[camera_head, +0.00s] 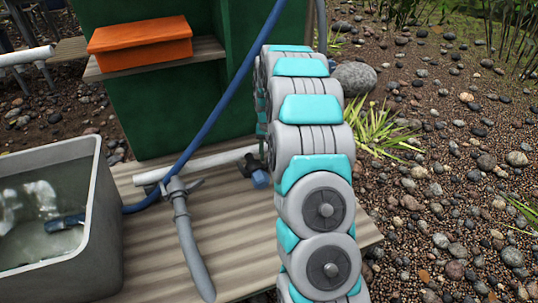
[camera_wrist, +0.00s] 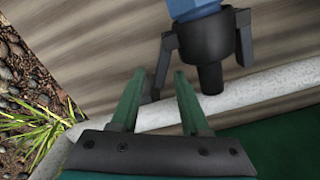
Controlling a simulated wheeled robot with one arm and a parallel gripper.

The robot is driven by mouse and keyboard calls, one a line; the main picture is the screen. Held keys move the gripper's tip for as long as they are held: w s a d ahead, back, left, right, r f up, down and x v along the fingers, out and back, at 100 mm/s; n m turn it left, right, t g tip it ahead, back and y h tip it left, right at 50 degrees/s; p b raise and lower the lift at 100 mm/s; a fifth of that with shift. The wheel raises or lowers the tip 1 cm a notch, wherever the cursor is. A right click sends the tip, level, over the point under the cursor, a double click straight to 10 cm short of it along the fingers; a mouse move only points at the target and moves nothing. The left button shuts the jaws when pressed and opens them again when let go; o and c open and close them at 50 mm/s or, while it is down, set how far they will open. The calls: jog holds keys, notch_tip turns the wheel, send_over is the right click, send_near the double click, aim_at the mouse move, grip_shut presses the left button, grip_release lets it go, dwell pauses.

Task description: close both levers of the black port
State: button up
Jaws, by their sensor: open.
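The black port (camera_wrist: 208,62) shows in the wrist view at top centre, with a blue part (camera_wrist: 192,8) at its upper end. One black lever (camera_wrist: 165,62) is on its left and angles down and outward. The other lever (camera_wrist: 244,38) is on its right; both stand apart from the body. My gripper (camera_wrist: 158,76) is open, with green fingers. The left lever appears between the fingertips; I cannot tell whether they touch it. In the head view, the black port (camera_head: 249,164) is small and partly hidden by my arm, which also hides my gripper.
A white pipe (camera_wrist: 270,88) runs beside the port over the ribbed deck (camera_wrist: 100,45). In the head view, a grey fitting with a hose (camera_head: 185,225) lies on the deck. A grey water tub (camera_head: 100,225) stands left, and an orange box (camera_head: 140,42) sits on a shelf behind.

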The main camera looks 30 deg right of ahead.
grip_shut()
dwell(0.5)
jog(key=n+p, duration=0.1)
jog(key=a+n, duration=0.1)
jog(key=n, duration=0.1)
jog(key=w+n+p, duration=0.1)
jog(key=n, duration=0.1)
jog(key=shift+a+r+p, duration=0.1)
jog(key=shift+a+p, duration=0.25)
grip_release()
